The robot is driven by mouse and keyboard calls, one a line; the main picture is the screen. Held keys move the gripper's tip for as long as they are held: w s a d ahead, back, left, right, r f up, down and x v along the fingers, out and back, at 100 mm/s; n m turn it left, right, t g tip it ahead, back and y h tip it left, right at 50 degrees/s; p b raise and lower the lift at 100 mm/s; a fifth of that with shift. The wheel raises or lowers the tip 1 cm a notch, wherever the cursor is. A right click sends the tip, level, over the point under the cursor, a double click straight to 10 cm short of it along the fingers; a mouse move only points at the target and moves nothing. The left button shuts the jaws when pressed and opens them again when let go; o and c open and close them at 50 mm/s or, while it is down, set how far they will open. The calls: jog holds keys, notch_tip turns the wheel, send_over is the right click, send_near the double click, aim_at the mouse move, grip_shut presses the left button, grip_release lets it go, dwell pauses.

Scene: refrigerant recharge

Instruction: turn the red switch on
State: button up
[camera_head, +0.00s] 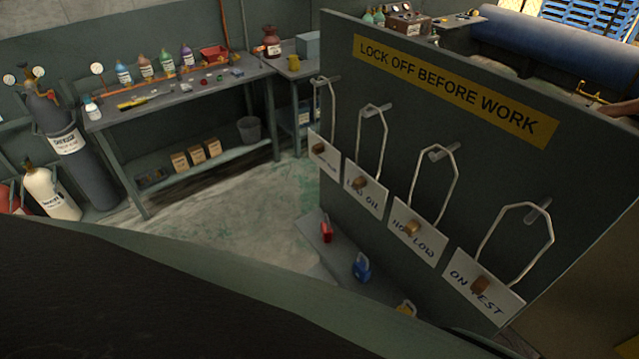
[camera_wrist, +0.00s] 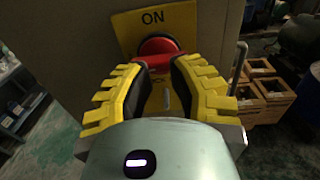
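The red switch (camera_wrist: 158,46) shows in the wrist view as a round red knob with a red bar across its lower front. It is mounted on a yellow plate (camera_wrist: 184,17) marked "ON" above the knob. My gripper (camera_wrist: 159,68) has its two yellow, black-padded fingers apart, with the tips right at the lower part of the switch. The switch is not seen in the head view.
A dark "LOCK OFF BEFORE WORK" board (camera_head: 480,130) with metal hooks and tags fills the right of the head view. A workbench (camera_head: 180,88) with bottles stands behind, with gas cylinders (camera_head: 70,150) at left. Wooden crates (camera_wrist: 262,92) stand right of the switch's panel.

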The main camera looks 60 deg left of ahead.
jog(key=o, duration=0.3)
jog(key=shift+s+d+p, duration=0.1)
jog(key=shift+s+p, duration=0.85)
jog(key=shift+s, duration=3.55)
